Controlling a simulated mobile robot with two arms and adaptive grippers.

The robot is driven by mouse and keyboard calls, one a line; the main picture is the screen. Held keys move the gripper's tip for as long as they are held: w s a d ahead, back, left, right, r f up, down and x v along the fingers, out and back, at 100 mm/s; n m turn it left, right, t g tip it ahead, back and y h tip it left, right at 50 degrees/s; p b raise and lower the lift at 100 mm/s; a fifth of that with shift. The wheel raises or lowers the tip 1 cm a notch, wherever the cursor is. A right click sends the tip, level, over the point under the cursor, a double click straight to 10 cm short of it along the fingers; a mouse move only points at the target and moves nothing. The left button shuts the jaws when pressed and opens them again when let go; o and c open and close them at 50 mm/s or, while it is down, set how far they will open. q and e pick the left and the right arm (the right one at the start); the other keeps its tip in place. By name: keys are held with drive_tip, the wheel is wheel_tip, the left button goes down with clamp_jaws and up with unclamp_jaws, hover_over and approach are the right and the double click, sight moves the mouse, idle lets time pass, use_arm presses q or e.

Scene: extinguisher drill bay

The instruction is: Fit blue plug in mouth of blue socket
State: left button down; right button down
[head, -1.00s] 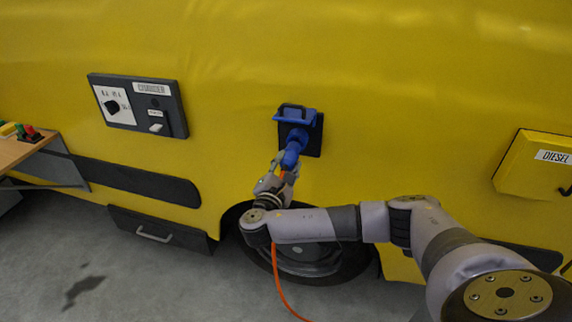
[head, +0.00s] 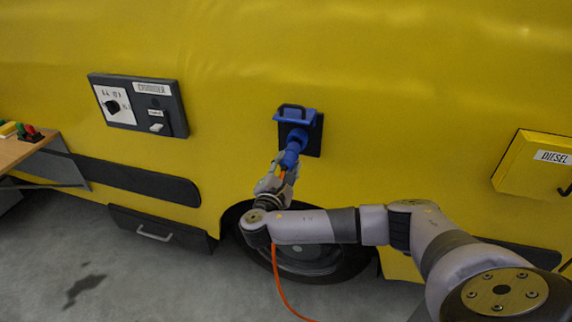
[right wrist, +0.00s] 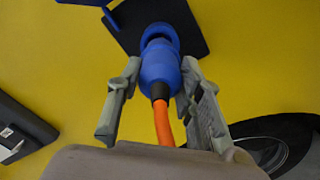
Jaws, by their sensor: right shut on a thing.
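The blue plug (head: 290,157) is held by its body in my right gripper (head: 277,178), below the socket on the yellow vehicle side. The right wrist view shows the plug (right wrist: 160,73) between the two grey fingers of my right gripper (right wrist: 154,90), with an orange cable leaving its rear. The blue socket (head: 297,116) sits on a black plate with its lid raised. The plug's front end lines up with the socket's mouth and appears to meet it. The mouth itself is covered by the plug, so I cannot tell how deep it sits. My left gripper is not in view.
A charger panel (head: 138,105) is to the left, and a yellow diesel box (head: 533,163) juts out at the right. A wheel (head: 310,255) is below the socket. The orange cable (head: 279,283) hangs to the floor. A bench (head: 18,150) stands at far left.

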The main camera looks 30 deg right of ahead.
sight(291, 153)
drive_tip(key=shift+b+x, duration=0.95)
drive_tip(key=shift+x, duration=1.8)
drive_tip(key=c, duration=1)
unclamp_jaws()
drive_tip(key=shift+c, duration=0.2)
drive_tip(key=shift+a, duration=0.1)
